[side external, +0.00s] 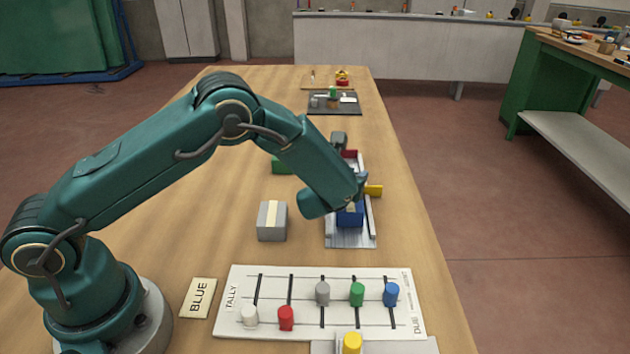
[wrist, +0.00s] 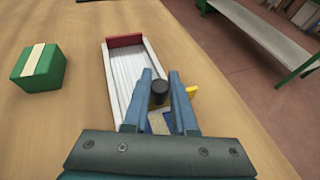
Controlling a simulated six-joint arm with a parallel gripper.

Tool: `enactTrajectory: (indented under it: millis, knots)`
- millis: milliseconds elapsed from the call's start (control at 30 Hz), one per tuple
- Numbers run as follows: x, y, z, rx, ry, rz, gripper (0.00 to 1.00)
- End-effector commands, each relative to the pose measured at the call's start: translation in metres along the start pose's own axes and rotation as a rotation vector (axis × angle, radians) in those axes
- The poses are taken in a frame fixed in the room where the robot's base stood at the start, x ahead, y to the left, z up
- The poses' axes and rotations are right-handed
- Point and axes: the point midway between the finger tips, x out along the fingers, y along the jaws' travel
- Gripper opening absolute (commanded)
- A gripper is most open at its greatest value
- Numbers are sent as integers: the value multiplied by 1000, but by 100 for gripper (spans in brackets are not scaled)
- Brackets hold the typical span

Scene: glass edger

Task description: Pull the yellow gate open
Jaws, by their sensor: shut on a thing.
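The yellow gate (side external: 373,190) shows as a small yellow piece sticking out from the right side of a pale channel (side external: 347,240). In the wrist view the yellow piece (wrist: 192,90) shows just right of my right finger, the rest hidden behind it. My gripper (wrist: 161,92) is down over the channel, its fingers closed on the sides of a black round knob (wrist: 159,88). I cannot tell whether the knob belongs to the gate. A blue block (side external: 350,216) sits in the channel's near part, and shows partly below the knob in the wrist view.
A red stop (wrist: 125,41) closes the channel's far end. A green block with a cream stripe (wrist: 39,67) and a grey one (side external: 272,221) stand left of the channel. A tally board (side external: 235,300) with several coloured pegs and a BLUE card (side external: 199,297) lie nearer.

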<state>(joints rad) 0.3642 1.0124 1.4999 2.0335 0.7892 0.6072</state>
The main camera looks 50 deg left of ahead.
Motion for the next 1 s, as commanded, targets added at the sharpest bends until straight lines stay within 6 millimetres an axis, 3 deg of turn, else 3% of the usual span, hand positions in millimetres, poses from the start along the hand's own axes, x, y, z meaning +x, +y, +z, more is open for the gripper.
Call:
enactTrajectory:
  millis: [833,1000]
  knots:
    - [-1,-2,1,0,-1,-4,0]
    - [3,-10,2,-2,-4,-3,0]
